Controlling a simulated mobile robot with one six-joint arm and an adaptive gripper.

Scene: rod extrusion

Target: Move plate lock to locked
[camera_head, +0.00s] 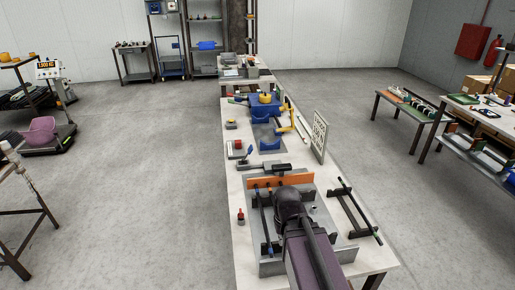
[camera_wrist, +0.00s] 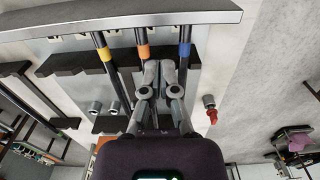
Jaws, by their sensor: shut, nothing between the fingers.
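My gripper (camera_wrist: 160,68) shows in the wrist view with its fingers together and nothing between them. Its tips are over the fixture, near three dark rods with a yellow band (camera_wrist: 104,54), an orange band (camera_wrist: 143,52) and a blue band (camera_wrist: 185,50). The orange-banded rod runs down toward the fingertips; whether they touch it I cannot tell. In the head view, the grey fixture (camera_head: 270,267) with an orange plate (camera_head: 262,182) stands on the near table, partly hidden by my arm. No label shows which part is the plate lock, and its position is unclear.
A black rod stand (camera_head: 352,215) is right of the fixture, and a small red-topped item (camera_head: 241,217) is left of it. A white upright sign (camera_head: 320,132) and a blue machine (camera_head: 265,108) stand farther back on the bench (camera_head: 238,262).

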